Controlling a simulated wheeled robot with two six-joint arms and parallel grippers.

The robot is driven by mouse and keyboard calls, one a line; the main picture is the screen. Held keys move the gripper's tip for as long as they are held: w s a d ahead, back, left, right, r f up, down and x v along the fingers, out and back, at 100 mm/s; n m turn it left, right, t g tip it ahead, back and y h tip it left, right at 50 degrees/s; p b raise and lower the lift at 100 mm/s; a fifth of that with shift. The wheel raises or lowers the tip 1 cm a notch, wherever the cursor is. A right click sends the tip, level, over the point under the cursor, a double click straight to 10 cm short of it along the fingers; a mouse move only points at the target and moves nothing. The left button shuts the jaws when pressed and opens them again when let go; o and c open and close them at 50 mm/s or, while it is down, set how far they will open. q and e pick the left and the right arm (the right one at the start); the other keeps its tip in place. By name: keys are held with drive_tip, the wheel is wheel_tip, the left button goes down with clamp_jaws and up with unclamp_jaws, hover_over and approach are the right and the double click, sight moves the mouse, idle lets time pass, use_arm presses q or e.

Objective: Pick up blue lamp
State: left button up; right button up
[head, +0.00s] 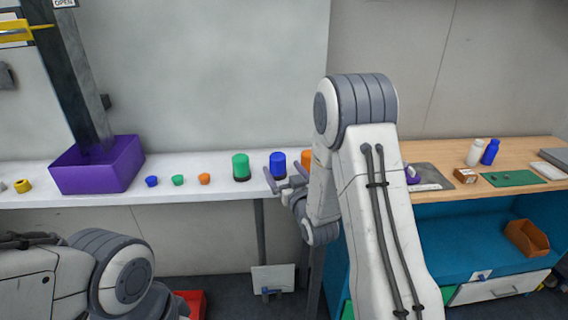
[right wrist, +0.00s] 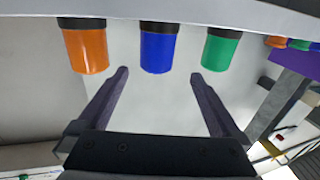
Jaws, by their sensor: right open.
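The blue lamp (head: 278,161) stands upright on the white shelf, between the green lamp (head: 241,165) and the orange lamp (head: 307,158), which my right arm partly hides in the head view. My right gripper (head: 285,180) is open and empty, in front of the blue lamp. In the right wrist view, which is upside down, the blue lamp (right wrist: 158,50) lies ahead between the two open fingers (right wrist: 160,75), with the orange lamp (right wrist: 87,50) and green lamp (right wrist: 220,50) outside them. My left gripper is out of view.
Small blue (head: 152,181), green (head: 178,180) and orange (head: 204,179) pieces and a purple bin (head: 100,170) are on the white shelf (head: 130,196). A wooden counter (head: 440,150) with bottles is at right. A wall stands close behind the lamps.

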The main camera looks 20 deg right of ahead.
sight(281, 162)
drive_tip(key=w, duration=0.2)
drive_tip(key=w+p, duration=0.1)
drive_tip(key=w, duration=0.1)
drive_tip(key=w+p, duration=0.1)
drive_tip(key=shift+w+d, duration=0.35)
drive_tip(key=shift+w, duration=0.05)
drive_tip(key=shift+w+f, duration=0.15)
drive_tip(key=shift+w, duration=0.1)
drive_tip(key=c, duration=1.5)
